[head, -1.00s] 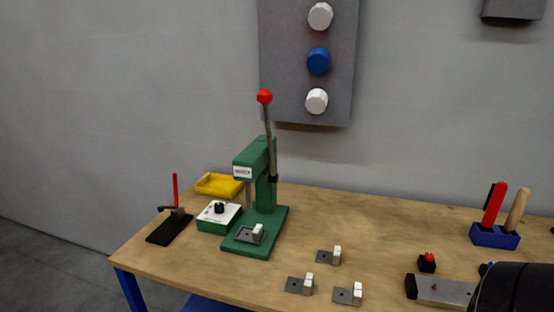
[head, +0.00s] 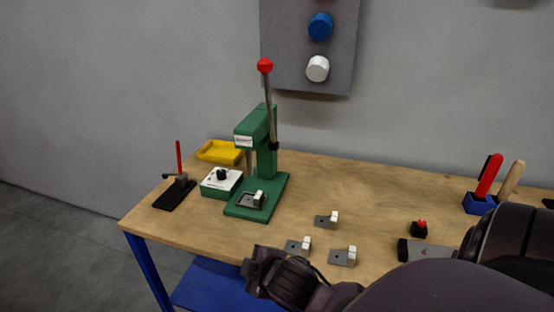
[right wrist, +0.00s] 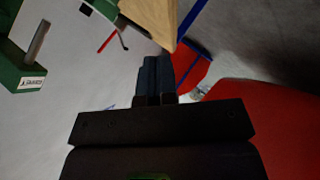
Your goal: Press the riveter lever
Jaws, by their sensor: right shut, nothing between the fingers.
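The green riveter (head: 265,160) stands on the wooden table. Its lever (head: 269,105) points up, nearly upright, with a red knob (head: 265,66) on top. A small bracket with a white block (head: 257,199) sits on the riveter's base. My right gripper (head: 254,262) is in front of the table's front edge, below and well apart from the lever. In the right wrist view its fingers (right wrist: 153,75) are together and empty. Part of the riveter (right wrist: 20,65) shows there at the left edge; its lever knob cannot be made out. My left gripper is out of view.
A green box with a black knob (head: 222,181), a yellow tray (head: 220,151) and a black clamp-like tool (head: 175,194) stand left of the riveter. Several metal brackets lie right of it. A blue tool holder (head: 479,203) stands farther right. Space above the table is clear.

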